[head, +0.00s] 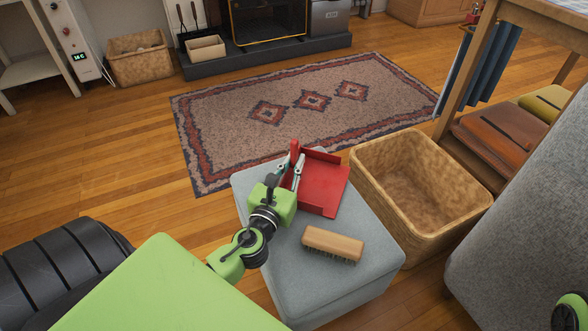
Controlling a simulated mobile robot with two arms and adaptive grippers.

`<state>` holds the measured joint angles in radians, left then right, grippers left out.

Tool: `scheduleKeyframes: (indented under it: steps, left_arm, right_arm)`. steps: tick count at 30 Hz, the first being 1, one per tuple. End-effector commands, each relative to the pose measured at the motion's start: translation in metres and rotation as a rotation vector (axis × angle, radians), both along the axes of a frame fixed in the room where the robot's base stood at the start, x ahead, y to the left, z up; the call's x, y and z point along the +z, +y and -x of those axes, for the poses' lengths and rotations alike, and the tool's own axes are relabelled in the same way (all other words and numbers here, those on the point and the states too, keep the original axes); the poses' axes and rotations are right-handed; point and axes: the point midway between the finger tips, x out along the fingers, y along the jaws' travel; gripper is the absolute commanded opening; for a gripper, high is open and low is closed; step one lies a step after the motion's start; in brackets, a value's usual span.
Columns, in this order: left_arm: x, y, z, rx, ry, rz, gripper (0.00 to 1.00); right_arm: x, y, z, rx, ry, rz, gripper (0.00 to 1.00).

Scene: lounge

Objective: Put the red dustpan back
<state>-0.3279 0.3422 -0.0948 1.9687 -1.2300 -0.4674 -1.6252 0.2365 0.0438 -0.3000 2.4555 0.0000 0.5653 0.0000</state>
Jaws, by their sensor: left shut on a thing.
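The red dustpan (321,184) is at the far end of the grey-blue ottoman (307,272), its flat pan to the right of my left gripper. My left gripper (294,170) is shut on the dustpan's upright red handle part. I cannot tell whether the pan rests on the ottoman or is just above it. A wooden brush (333,244) with dark bristles lies on the ottoman in front of the dustpan. A small green piece of my right arm shows at the lower right edge; its gripper is not seen.
An empty wicker basket (420,190) stands right of the ottoman. A grey armchair (525,205) fills the right side. A patterned rug (300,125) covers the floor behind. Wooden floor at left is clear.

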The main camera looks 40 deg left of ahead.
Motion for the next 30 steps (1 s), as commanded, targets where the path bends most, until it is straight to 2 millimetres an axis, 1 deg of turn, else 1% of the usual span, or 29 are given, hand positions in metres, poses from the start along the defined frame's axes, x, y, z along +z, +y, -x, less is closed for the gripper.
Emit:
scheduleKeyframes:
  steps: [1,10,13,14,15,16,25,28,29,30]
  left_arm:
    - [-0.0027,0.0000,-0.0001,0.000,-0.001,0.000,0.00]
    - [-0.0018,-0.0001,0.0001,0.000,-0.001,0.000,0.00]
    - [-0.0056,-0.0001,0.0001,0.000,-0.001,0.001,0.00]
    - [-0.0061,-0.0002,0.0002,0.000,0.000,0.000,0.14]
    - [-0.0052,-0.0002,0.0002,0.000,0.000,0.000,0.24]
    - [-0.0051,-0.0002,0.0002,0.000,0.000,0.000,0.28]
    - [-0.0047,-0.0002,0.0002,0.000,0.000,0.000,0.28]
    - [-0.0012,-0.0001,0.0002,0.000,-0.001,0.000,0.28]
    - [-0.0002,-0.0003,0.0008,0.000,0.000,0.000,0.28]
    - [-0.0025,-0.0016,0.0054,0.000,0.002,0.001,0.28]
  right_arm:
    - [-0.0005,0.0001,0.0015,0.000,-0.007,0.000,0.47]
    - [0.0019,0.0004,0.0020,0.000,-0.009,0.001,0.47]
    - [0.0009,0.0005,0.0029,-0.001,-0.014,0.002,0.47]
    - [0.0021,0.0006,0.0036,-0.001,-0.017,0.001,0.47]
    - [0.0030,0.0006,0.0036,-0.001,-0.017,0.002,0.47]
    - [0.0029,0.0006,0.0034,-0.001,-0.017,0.001,0.47]
    - [0.0028,0.0006,0.0033,-0.001,-0.016,0.001,0.47]
    - [0.0054,0.0005,0.0036,-0.001,-0.017,0.001,0.47]
    - [0.0059,0.0005,0.0036,0.000,-0.017,0.001,0.47]
    - [0.0040,0.0003,0.0032,0.000,-0.015,0.000,0.47]
